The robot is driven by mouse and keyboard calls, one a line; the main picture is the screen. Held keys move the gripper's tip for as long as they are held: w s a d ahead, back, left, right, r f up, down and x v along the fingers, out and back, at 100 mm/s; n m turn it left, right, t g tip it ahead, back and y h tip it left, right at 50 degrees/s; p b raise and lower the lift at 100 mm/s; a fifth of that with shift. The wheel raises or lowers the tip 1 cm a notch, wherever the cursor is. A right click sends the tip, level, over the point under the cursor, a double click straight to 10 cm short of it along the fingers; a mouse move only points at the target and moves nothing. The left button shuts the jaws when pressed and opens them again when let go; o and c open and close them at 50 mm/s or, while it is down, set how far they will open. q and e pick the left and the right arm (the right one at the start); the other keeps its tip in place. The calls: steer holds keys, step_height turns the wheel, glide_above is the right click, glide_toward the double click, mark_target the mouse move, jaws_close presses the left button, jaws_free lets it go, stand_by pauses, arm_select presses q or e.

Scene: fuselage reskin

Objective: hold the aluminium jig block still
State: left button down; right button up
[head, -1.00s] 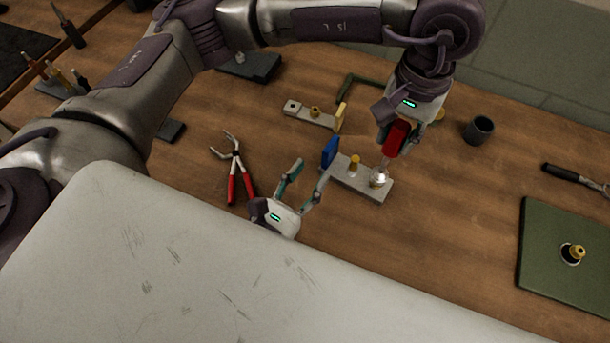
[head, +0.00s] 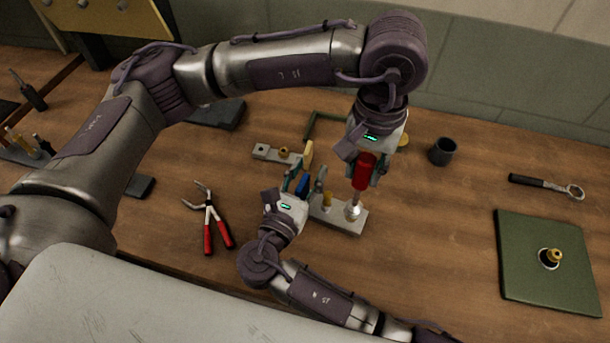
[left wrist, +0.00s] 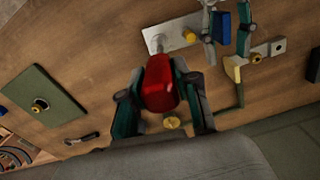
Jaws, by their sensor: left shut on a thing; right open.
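The aluminium jig block (head: 340,222) lies on the bench, with a brass pin (head: 327,200) and a blue tab (head: 303,186) at its left end. My right gripper (head: 305,174) is open, with its fingers either side of the blue tab; contact cannot be told. It also shows by the blue tab in the left wrist view (left wrist: 226,28). My left gripper (head: 366,172) is shut on a red-handled tool (head: 363,170), held upright. The tool's shaft reaches down to a silver fitting (head: 353,211) at the block's right end. The left wrist view shows the red handle (left wrist: 160,82) between the fingers.
A second block (head: 270,153) with a yellow tab lies behind. Red-handled pliers (head: 210,225) lie left, a dark cup (head: 442,151) and ratchet (head: 540,184) right. A green mat (head: 525,280) holds a brass fitting. A pale scratched panel (head: 90,300) fills the lower left.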

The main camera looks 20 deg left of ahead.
jaws_close()
stand_by(0.8)
